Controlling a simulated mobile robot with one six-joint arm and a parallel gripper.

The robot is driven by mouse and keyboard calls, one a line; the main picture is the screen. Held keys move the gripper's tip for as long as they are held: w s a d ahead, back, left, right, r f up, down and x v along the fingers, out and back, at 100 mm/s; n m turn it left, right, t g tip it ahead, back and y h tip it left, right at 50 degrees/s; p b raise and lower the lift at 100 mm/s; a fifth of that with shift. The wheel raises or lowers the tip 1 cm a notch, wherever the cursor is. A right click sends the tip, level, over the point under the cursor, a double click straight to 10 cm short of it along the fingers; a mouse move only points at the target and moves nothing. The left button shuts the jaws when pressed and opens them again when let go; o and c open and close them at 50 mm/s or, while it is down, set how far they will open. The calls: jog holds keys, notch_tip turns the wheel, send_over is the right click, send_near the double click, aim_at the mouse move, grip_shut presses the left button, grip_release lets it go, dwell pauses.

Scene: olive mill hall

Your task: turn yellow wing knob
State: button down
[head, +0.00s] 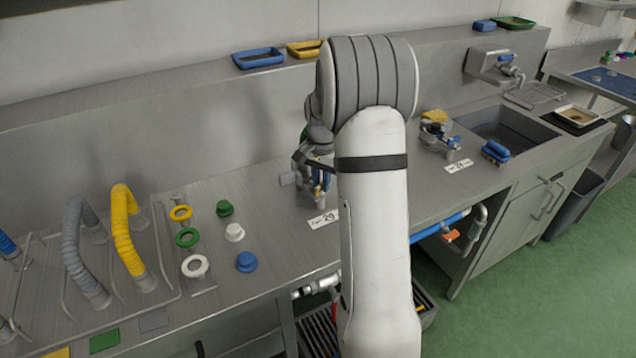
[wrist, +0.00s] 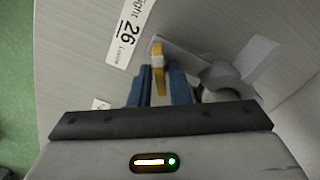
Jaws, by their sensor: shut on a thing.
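The yellow wing knob (wrist: 158,62) stands up between the blue fingers of my gripper (wrist: 160,88) in the wrist view. The fingers are shut on it from both sides, and its upper end sticks out past the fingertips. It sits by a grey metal valve or fitting (wrist: 222,76) with a flat grey piece at its right. In the head view my gripper (head: 318,182) is low over the steel counter, and my arm hides most of the fitting and the knob.
Left on the counter are yellow, green and white rings (head: 187,237), several coloured knobs (head: 235,232), and upright grey and yellow hoses (head: 127,230). To the right are another fitting (head: 438,143), a blue brush (head: 495,151) and a sink (head: 503,131). Trays (head: 258,58) stand on the back ledge.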

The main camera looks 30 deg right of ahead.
aim_at(321, 183)
jog(key=m, duration=0.6)
jog(key=shift+s+a+f, duration=0.15)
jog(key=shift+s+f, duration=0.05)
jog(key=shift+m, duration=0.3)
jog(key=c, duration=1.5)
grip_release()
jog(key=shift+r, duration=0.1)
jog(key=shift+w, duration=0.1)
jog(key=shift+r, duration=0.55)
notch_tip(321, 183, up, 7)
jog(key=shift+f+b, duration=0.15)
jog(key=shift+b, duration=0.2)
